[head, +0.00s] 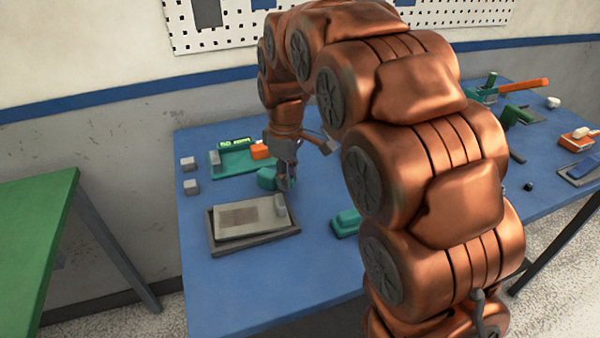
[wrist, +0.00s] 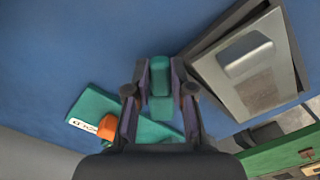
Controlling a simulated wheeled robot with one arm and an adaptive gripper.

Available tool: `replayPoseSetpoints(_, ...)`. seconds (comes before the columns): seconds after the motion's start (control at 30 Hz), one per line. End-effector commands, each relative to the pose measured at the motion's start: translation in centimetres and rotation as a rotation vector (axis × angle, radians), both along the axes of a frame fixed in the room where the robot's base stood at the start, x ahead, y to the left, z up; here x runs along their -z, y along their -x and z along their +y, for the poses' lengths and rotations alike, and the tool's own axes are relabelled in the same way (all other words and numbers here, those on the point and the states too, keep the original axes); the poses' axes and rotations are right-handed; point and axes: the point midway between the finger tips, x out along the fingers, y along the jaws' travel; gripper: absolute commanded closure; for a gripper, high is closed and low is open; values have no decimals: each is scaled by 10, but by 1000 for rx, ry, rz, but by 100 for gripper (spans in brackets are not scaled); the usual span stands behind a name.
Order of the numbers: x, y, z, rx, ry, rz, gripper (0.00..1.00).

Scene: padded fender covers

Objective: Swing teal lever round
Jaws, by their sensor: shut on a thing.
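My gripper (head: 287,182) reaches down to the blue table and is shut on a teal block (head: 267,178). In the wrist view the teal block (wrist: 160,68) sits between the two fingers (wrist: 160,88). I cannot tell whether this block is part of a lever. At the far right end of the table stands a teal fixture (head: 484,94) with an upright green post and an orange bar (head: 524,90). It is well apart from my gripper, and its lower part is partly hidden by my arm.
A grey frame with a plate (head: 245,220) lies in front. Another teal block (head: 345,222) is to the right. Small grey cubes (head: 190,187) stand left. A green table (head: 35,220) is farther left.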

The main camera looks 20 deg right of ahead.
Motion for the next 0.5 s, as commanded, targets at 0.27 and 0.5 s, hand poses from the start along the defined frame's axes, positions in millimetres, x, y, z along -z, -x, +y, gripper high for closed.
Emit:
replayPoseSetpoints(0.27, 0, 0, 3, 5, -2, -1, 100)
replayPoseSetpoints(0.5, 0, 0, 3, 5, -3, -1, 68)
